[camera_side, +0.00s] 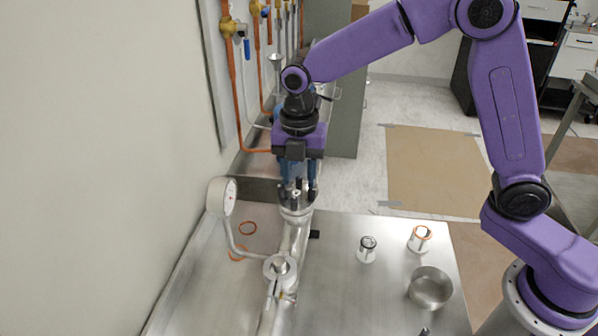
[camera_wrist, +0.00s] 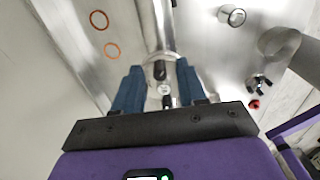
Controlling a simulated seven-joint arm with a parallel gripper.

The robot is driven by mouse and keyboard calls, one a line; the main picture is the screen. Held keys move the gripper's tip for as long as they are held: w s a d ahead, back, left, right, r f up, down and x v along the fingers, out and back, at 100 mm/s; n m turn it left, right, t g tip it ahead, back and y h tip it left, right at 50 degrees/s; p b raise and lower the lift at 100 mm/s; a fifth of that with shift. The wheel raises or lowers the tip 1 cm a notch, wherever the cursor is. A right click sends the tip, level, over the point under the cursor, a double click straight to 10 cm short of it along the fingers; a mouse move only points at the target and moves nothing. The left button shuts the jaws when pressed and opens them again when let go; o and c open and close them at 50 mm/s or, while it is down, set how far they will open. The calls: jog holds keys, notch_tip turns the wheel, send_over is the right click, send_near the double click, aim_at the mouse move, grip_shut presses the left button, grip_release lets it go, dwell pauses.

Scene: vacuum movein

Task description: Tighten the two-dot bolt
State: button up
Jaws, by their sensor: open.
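My gripper (camera_side: 297,190) points down over the round flange (camera_side: 296,214) at the far end of the steel pipe. Its blue fingers are open, one on each side of the flange's bolts. In the wrist view, my gripper (camera_wrist: 159,70) has a dark-topped bolt (camera_wrist: 160,71) between the fingertips and a second bolt (camera_wrist: 167,100) nearer the palm. I see a gap between the fingers and the bolts there. Dot marks are too small to read, so I cannot tell which is the two-dot bolt. The flange is partly hidden by my fingers.
A pressure gauge (camera_side: 222,196) stands left of the pipe, near the wall. Two orange rings (camera_side: 247,228) lie on the steel table. To the right are two small cylinders (camera_side: 367,249) (camera_side: 419,239) and a round metal bowl (camera_side: 430,287). Table between pipe and cylinders is mostly clear.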

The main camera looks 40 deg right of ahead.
aim_at(299, 178)
jog(key=shift+c, duration=0.3)
grip_shut()
jog(key=shift+m, duration=1.6)
jog(key=shift+o, duration=0.3)
grip_release()
notch_tip(299, 178, up, 18)
jog(key=shift+f, duration=0.25)
